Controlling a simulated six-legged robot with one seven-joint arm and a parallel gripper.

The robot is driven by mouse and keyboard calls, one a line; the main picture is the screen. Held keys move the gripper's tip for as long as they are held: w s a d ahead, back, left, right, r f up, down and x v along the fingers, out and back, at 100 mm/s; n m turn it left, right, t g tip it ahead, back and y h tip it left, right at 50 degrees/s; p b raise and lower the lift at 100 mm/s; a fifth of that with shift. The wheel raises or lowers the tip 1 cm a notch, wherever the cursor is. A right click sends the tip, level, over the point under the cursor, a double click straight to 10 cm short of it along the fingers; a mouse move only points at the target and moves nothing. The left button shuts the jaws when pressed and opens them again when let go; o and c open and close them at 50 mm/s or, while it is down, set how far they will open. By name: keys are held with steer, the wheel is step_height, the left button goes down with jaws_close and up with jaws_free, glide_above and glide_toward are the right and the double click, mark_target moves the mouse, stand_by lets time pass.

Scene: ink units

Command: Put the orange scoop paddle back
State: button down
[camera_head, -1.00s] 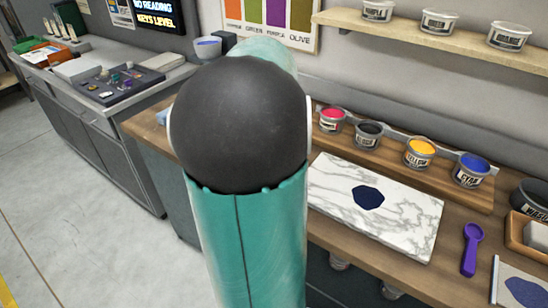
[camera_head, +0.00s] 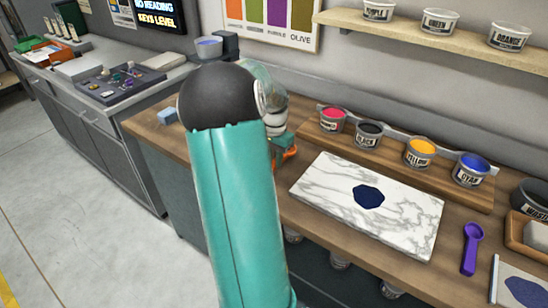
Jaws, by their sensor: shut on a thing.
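My arm rises through the middle of the view and partly covers my gripper (camera_head: 277,142), which is beside the back left of the marble slab, over the wooden bench. An orange piece, the orange scoop paddle (camera_head: 289,154), shows at the gripper's end. My gripper is shut on it. Only a small part of the paddle shows, and I cannot tell whether it touches the bench. A purple scoop (camera_head: 470,248) lies on the bench right of the slab.
The white marble slab (camera_head: 330,190) carries a dark blue ink patch (camera_head: 368,196). Behind it, a wooden riser holds several ink tubs, including a yellow one (camera_head: 420,152). A soap-like block in a wooden tray (camera_head: 520,235) is at the right. A grey side counter (camera_head: 85,115) stands left.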

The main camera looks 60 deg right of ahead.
mark_target(274, 163)
steer(key=c, duration=1.2)
jaws_free()
steer(key=shift+c, duration=0.2)
step_height(274, 163, up, 12)
steer(key=w+a+r+n+t, duration=0.1)
steer(key=w+a+r+n, duration=0.1)
steer(key=w+a, duration=0.35)
steer(key=w+a+r+n+t, duration=0.1)
steer(key=w+a+r+n, duration=0.15)
steer(key=a, duration=0.55)
steer(key=w+a+r+n+t, duration=0.1)
steer(key=a+n, duration=0.2)
steer(key=a, duration=0.4)
steer(key=w+a+r+n, duration=0.1)
steer(key=w+a+n, duration=0.1)
steer(key=a, duration=0.4)
steer(key=s+a+f+n+t, duration=0.1)
steer(key=s+a+n, duration=0.2)
steer(key=a, duration=0.8)
steer(key=s+a+f+n+t, duration=0.1)
steer(key=s+a+n, duration=0.3)
steer(key=a+n, duration=0.3)
steer(key=a, duration=0.4)
steer(key=shift+a+t, duration=0.3)
steer(key=shift+a, duration=0.05)
